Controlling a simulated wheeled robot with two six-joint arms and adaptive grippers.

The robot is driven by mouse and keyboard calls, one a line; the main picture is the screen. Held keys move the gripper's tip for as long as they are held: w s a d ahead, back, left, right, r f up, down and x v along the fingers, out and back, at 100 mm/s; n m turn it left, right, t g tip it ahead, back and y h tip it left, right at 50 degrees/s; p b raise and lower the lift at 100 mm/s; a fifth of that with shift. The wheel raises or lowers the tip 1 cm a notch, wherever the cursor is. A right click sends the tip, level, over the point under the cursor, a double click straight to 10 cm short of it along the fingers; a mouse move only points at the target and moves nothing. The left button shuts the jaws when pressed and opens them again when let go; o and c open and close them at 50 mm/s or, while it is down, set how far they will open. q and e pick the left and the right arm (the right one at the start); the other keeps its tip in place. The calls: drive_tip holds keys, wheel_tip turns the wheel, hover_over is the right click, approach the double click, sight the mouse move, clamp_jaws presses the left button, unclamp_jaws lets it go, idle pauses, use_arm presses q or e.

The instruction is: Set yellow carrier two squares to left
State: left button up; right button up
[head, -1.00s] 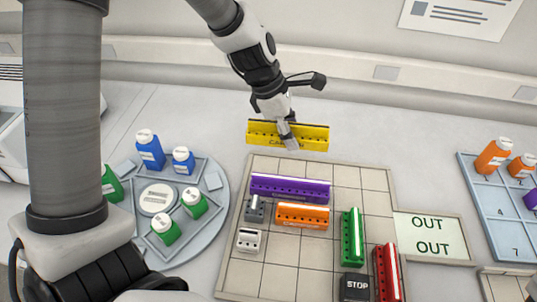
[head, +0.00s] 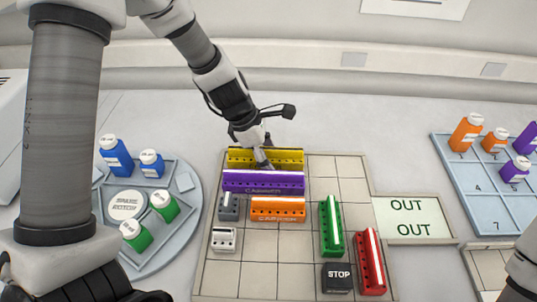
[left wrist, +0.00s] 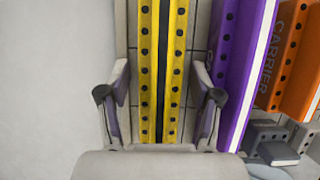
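The yellow carrier (head: 265,158) lies lengthwise across the back row of the tiled board (head: 340,165), just behind the purple carrier (head: 262,183). Its front lower part is hidden by the purple carrier. My left gripper (head: 263,160) is down at the yellow carrier. In the left wrist view, the two fingers of this gripper (left wrist: 160,105) stand on either side of the yellow carrier (left wrist: 146,70), with a narrow gap on each side. The purple carrier (left wrist: 235,70) is close beside one finger. My right gripper is out of view.
An orange carrier (head: 278,209), a green carrier (head: 331,226), a red carrier (head: 370,262), a STOP block (head: 337,278) and two small grey and white blocks stand on the board. The back right squares are free. An OUT plate (head: 410,218) adjoins the right side.

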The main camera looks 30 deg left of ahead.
use_arm(q)
drive_tip(key=shift+w+d, duration=0.1)
drive_tip(key=shift+r, duration=0.35)
drive_tip(key=p+v, duration=0.5)
drive_tip(key=v, duration=0.6)
drive_tip(key=shift+p, duration=0.35)
drive_tip(key=shift+r, duration=0.4)
